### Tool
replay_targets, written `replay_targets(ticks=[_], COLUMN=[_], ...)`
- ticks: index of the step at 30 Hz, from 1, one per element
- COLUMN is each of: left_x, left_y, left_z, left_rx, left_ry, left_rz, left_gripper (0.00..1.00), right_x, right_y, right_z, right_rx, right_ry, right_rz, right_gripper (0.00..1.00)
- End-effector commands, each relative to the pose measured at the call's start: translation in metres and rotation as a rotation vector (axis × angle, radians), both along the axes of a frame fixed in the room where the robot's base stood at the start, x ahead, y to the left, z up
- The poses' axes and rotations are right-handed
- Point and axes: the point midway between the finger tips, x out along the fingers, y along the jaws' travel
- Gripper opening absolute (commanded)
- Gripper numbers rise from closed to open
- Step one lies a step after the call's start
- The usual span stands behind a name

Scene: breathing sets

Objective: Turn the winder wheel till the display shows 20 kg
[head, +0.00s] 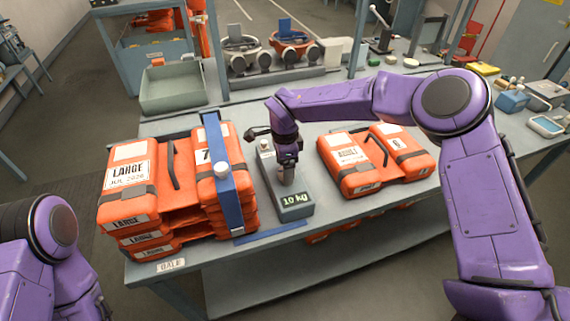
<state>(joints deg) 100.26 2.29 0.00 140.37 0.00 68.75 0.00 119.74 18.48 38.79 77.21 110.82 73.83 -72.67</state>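A grey box-shaped device (269,184) stands on the table between the orange packs. The display (294,199) on its front end reads 10 kg. My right gripper (287,178) points down over the top of this device, at or very near its surface; its fingers are too small to tell open from shut. I cannot make out a winder wheel clearly; the gripper hides part of the device's top. My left gripper is out of view.
Two orange packs (362,180) lie close to the right of the device. A grey-green bin (172,92) stands at the back left, and two mask-like units (290,50) sit behind. A label (171,265) marks the table's front edge. The table behind the device is fairly clear.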

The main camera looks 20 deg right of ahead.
Motion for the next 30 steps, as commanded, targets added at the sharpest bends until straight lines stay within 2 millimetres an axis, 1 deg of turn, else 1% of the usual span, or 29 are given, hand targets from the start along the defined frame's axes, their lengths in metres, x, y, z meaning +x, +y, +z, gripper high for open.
replay_targets(ticks=[3, 10, 11, 12, 14, 15, 23, 30], left_x=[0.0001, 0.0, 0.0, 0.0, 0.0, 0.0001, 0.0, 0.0], left_y=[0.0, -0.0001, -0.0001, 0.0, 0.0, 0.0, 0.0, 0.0], left_z=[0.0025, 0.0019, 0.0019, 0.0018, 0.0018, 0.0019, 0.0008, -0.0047], left_rx=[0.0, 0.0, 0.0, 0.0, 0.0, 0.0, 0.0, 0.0], left_ry=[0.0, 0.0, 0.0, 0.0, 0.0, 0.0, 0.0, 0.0], left_rz=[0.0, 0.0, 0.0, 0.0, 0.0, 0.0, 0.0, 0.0], left_gripper=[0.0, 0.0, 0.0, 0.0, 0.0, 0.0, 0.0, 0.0], right_x=[-0.0003, -0.0003, -0.0003, -0.0003, -0.0003, -0.0003, -0.0002, 0.0003], right_y=[-0.001, -0.0014, -0.0014, -0.0014, -0.0014, -0.0014, -0.0013, -0.0015], right_z=[-0.0068, -0.0083, -0.0083, -0.0082, -0.0082, -0.0082, -0.0085, -0.0096], right_rx=[-0.001, 0.0, 0.0, 0.0, 0.0, 0.0, 0.0, 0.001], right_ry=[0.0, -0.001, -0.001, -0.001, -0.001, -0.001, -0.001, -0.002], right_rz=[-0.002, -0.003, -0.003, -0.003, -0.003, -0.003, -0.018, -0.123], right_gripper=[0.79, 0.79, 0.69, 0.56, 0.37, 0.24, 0.23, 0.23])
